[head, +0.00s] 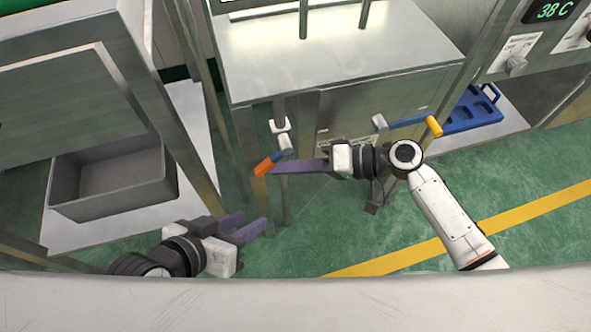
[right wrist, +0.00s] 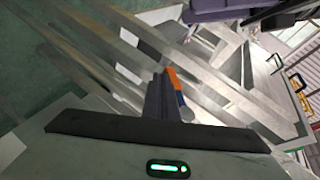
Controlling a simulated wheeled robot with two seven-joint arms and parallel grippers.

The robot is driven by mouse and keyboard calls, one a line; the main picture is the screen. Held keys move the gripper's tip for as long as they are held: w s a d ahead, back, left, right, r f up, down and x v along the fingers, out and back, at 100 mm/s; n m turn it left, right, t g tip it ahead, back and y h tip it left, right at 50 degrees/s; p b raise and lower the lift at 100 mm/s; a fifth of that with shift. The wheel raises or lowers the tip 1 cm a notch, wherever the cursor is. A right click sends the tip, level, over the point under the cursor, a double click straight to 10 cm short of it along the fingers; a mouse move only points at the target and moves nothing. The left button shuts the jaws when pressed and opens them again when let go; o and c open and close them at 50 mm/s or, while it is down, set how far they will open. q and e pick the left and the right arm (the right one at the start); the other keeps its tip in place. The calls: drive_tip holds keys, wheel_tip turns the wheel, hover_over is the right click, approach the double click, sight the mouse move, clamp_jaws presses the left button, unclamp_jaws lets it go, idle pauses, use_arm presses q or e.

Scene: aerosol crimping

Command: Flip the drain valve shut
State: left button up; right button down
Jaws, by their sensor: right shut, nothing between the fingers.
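A valve handle with an orange tip (head: 264,166) and a short blue stem hangs below a pipe at the front of the steel cabinet, tilted down to the left. My right gripper (head: 274,168) is shut and empty, its purple fingertips close against the orange tip. In the right wrist view the orange handle (right wrist: 171,77) is right beside the shut fingers (right wrist: 157,90); I cannot tell if they touch. A second lever, blue with a yellow end (head: 434,126), points right on the cabinet front. My left gripper (head: 254,223) is open and empty, low at the left.
The steel cabinet (head: 350,55) stands behind the valves. A grey bin (head: 115,190) sits on a low shelf at the left. A blue rack (head: 474,112) lies on a shelf at the right. Green floor with a yellow line (head: 400,258) is open below my arms.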

use_arm(q)
drive_tip(key=shift+a, duration=0.1)
use_arm(e)
drive_tip(key=shift+s+a+r, duration=0.15)
drive_tip(key=shift+s+a, duration=0.1)
drive_tip(key=shift+a, duration=0.2)
use_arm(q)
drive_tip(key=shift+f, duration=0.1)
use_arm(e)
drive_tip(key=shift+a, duration=0.1)
idle(0.3)
use_arm(q)
drive_tip(key=shift+s+d, duration=0.15)
drive_tip(key=shift+d, duration=0.25)
use_arm(e)
drive_tip(key=f+v, duration=0.2)
drive_tip(key=v, duration=0.7)
drive_tip(key=shift+d, duration=0.75)
drive_tip(key=shift+r, duration=0.1)
